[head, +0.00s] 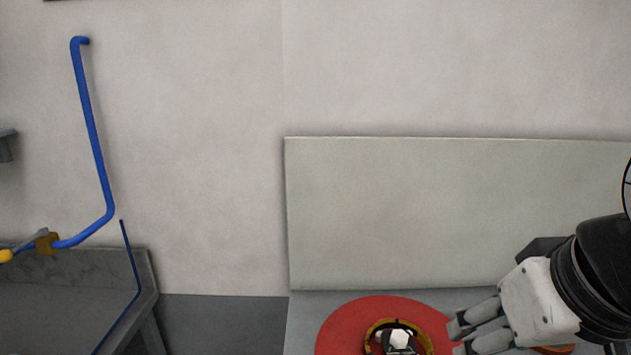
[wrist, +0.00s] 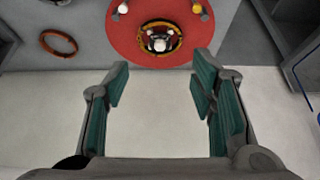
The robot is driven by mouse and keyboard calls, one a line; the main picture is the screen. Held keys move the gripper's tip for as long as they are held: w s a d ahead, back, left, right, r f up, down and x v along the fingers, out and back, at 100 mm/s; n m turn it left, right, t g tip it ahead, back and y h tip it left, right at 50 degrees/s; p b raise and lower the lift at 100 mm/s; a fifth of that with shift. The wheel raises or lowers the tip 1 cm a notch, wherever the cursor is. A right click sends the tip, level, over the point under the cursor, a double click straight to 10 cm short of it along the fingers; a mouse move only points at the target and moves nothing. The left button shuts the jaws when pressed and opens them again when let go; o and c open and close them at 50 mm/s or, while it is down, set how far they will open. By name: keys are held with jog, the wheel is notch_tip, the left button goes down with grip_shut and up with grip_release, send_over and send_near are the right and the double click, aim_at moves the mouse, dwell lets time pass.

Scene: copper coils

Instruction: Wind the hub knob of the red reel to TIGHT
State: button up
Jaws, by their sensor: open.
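The red reel (head: 338,327) is a red disc at the bottom of the head view, partly cut off by the frame edge. In the wrist view the red reel (wrist: 122,40) shows at the top centre. Its hub knob (head: 399,339) is white and dark inside a yellow ring; it also shows in the wrist view (wrist: 159,43). The knob's markings are too small to read. My gripper (head: 459,337) is to the right of the knob in the head view. In the wrist view my gripper (wrist: 160,88) has its teal-padded fingers wide apart, with nothing between them, apart from the knob.
A copper-coloured ring (wrist: 58,42) lies left of the reel. A pale panel (head: 450,210) stands behind the reel. A blue pipe (head: 92,130) with a brass fitting (head: 47,243) runs down the wall above a grey trough (head: 60,300) at left.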

jog(key=n+g+p, duration=0.1)
jog(key=n+g, duration=0.5)
jog(key=n, duration=1.6)
send_over(400, 335)
notch_tip(400, 335, down, 14)
notch_tip(400, 335, down, 14)
jog(key=shift+f+p, duration=0.1)
jog(key=shift+p, duration=0.45)
jog(key=c, duration=1.1)
